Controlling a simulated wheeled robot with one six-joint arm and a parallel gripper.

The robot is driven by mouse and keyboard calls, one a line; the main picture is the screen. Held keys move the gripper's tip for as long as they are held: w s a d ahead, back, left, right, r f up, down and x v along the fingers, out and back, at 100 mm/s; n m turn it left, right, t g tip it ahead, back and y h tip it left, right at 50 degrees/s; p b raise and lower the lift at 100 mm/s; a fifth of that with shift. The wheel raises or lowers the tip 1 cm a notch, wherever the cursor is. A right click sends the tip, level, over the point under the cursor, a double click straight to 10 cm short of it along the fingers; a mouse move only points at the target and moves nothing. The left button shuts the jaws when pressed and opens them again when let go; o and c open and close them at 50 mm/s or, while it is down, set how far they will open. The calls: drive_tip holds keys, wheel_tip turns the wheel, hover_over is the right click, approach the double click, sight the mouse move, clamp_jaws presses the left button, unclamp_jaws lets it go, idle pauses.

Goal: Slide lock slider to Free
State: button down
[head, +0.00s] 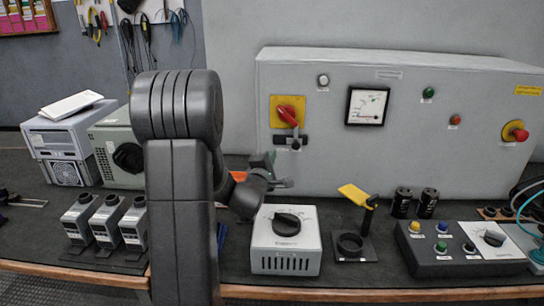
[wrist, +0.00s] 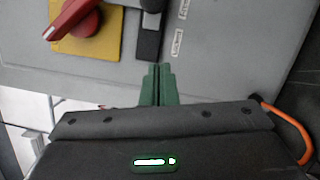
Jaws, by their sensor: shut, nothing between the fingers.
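The lock slider (head: 295,143) is a small dark piece on a short strip under the red rotary handle (head: 288,116) on the grey cabinet front. In the wrist view the slider's strip (wrist: 148,42) is black with a grey part (wrist: 151,20) near the top edge, and it is cut off there. My gripper (head: 287,183) is below the slider in the head view. In the wrist view its green fingers (wrist: 158,68) are together and empty. Their tips are just below the black strip's lower end; I cannot tell whether they touch it.
Two small labels sit beside the strip, one at the upper right (wrist: 184,9) and one lower (wrist: 176,42); the text is unreadable. The red handle (wrist: 75,18) is close on the left. A grey box with a black knob (head: 286,240) stands below my gripper on the bench.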

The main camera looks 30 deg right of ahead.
drive_tip(key=v, duration=0.8)
drive_tip(key=shift+s, duration=0.2)
drive_tip(key=shift+d, duration=0.2)
